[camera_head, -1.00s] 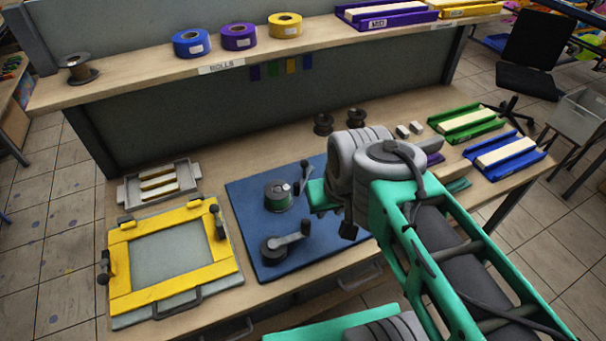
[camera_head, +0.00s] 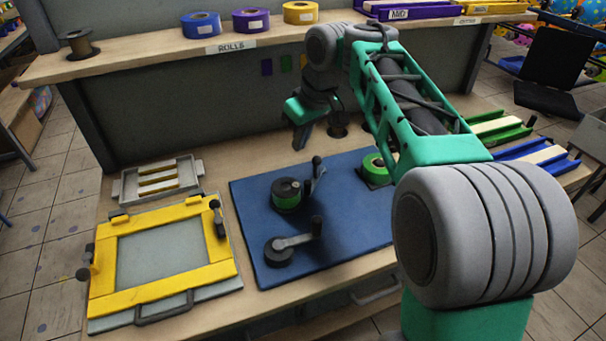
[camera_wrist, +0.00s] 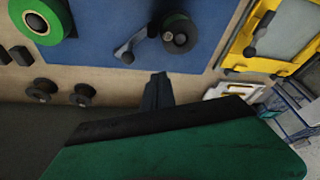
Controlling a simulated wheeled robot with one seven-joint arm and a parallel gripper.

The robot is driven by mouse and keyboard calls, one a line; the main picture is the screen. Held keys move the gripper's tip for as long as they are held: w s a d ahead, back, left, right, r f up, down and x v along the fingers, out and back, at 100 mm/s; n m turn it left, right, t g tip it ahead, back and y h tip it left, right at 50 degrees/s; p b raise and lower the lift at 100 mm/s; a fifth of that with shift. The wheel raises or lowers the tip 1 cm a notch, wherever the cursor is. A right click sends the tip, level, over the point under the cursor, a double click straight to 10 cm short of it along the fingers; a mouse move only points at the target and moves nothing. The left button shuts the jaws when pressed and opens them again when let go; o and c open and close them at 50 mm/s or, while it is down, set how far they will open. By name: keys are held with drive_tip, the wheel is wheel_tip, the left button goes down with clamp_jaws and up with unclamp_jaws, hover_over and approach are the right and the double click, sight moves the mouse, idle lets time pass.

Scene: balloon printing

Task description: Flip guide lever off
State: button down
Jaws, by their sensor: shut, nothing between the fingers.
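A lever with a dark upright knob (camera_head: 315,170) stands beside a dark spool with a green band (camera_head: 286,194) on the blue board (camera_head: 255,240). In the wrist view the same lever (camera_wrist: 131,46) lies left of the spool (camera_wrist: 180,34), its knob end toward my fingers. My gripper (camera_head: 302,146) is shut and empty, pointing down, behind the lever and above the back edge of the board. In the wrist view its dark fingertips (camera_wrist: 159,76) are together, apart from the lever. The gripper's green body covers the bottom of that view.
A crank (camera_head: 292,242) is at the board's front. A bright green roll (camera_head: 375,168) sits at right, partly behind my arm. A yellow frame (camera_head: 105,285) and a grey tray (camera_head: 128,190) are at left. Brown spools (camera_wrist: 82,95) stand behind the board. A shelf (camera_head: 140,61) runs above.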

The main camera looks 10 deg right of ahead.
drive_tip(key=shift+f, duration=0.1)
drive_tip(key=b+x, duration=0.1)
drive_tip(key=x, duration=0.8)
drive_tip(key=shift+a+f, duration=0.1)
drive_tip(key=shift+s+d+f, duration=0.1)
drive_tip(key=shift+d+f, duration=0.1)
drive_tip(key=shift+f, duration=0.05)
drive_tip(key=shift+s+d, duration=0.45)
drive_tip(key=shift+s, duration=0.3)
drive_tip(key=shift+s+d, duration=0.45)
drive_tip(key=shift+s, duration=0.3)
